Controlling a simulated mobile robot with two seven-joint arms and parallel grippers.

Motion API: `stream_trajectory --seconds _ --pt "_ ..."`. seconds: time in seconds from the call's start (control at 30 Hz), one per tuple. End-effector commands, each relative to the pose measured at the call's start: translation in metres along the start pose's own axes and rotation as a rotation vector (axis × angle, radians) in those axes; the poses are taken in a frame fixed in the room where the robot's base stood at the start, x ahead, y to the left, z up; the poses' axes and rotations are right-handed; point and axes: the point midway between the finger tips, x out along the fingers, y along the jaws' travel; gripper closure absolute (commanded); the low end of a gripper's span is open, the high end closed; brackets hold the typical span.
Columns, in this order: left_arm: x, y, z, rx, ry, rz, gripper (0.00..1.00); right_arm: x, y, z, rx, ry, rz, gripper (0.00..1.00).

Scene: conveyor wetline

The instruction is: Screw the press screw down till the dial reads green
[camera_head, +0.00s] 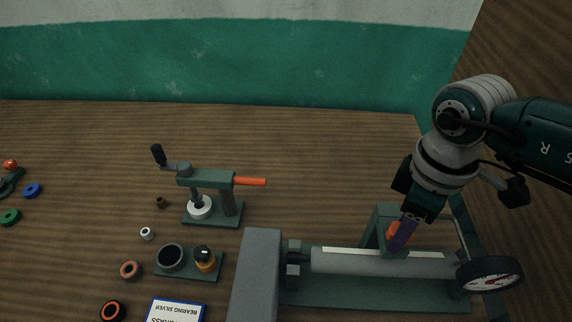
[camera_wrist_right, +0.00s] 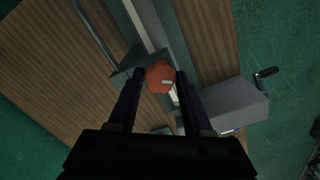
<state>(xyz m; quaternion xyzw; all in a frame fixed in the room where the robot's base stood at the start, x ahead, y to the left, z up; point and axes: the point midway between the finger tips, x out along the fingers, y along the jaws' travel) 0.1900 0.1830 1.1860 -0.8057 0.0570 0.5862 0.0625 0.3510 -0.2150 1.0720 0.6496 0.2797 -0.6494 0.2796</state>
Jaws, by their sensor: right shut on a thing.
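The press screw's orange-red knob (camera_head: 391,232) sits at the green press frame (camera_head: 378,222), above a long grey cylinder (camera_head: 350,262) on a green base. My right gripper (camera_head: 402,236) comes down from above and is shut on the knob. In the right wrist view, the knob (camera_wrist_right: 160,77) with a pale mark lies between the two dark fingertips. The round dial (camera_head: 490,277) has a dark rim and a pale face, seen at a slant at the right end; its reading is too small to tell. The screw's shaft is hidden. My left gripper is out of view.
A grey block (camera_head: 256,275) stands left of the cylinder. A small crank press (camera_head: 206,180) with an orange lever stands farther back. Several rings, a two-place green holder (camera_head: 188,275) and a labelled box (camera_head: 176,311) lie to the left. The table's back middle is clear.

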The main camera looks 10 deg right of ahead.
Motion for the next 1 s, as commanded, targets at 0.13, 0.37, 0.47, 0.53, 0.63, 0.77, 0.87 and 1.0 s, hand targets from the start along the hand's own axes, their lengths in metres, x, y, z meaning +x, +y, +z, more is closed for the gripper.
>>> stream_trajectory --seconds 0.13,0.37,0.47,0.53,0.63,0.77,0.87,1.0 --pt "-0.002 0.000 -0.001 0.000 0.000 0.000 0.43 -0.001 0.000 0.000 0.024 -0.001 0.000 0.90" --pt "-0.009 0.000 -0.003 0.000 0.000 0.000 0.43 -0.001 0.000 0.001 0.188 -0.002 0.000 0.90" --pt "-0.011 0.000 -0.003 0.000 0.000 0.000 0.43 -0.001 0.000 0.000 0.254 -0.001 0.000 0.90" --pt "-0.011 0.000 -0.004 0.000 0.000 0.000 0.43 -0.001 0.000 0.000 0.284 -0.001 0.000 0.90" --pt "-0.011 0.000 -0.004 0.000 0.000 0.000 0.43 0.000 0.000 0.000 0.302 0.000 0.001 0.90" --pt "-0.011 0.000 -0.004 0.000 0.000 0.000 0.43 0.000 0.000 0.000 0.302 0.000 0.001 0.90" --pt "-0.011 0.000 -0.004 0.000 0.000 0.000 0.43 0.000 0.000 0.000 0.302 0.000 0.001 0.90" --pt "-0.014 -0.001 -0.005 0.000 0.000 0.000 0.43 -0.001 0.000 0.000 0.348 -0.001 0.000 0.90"
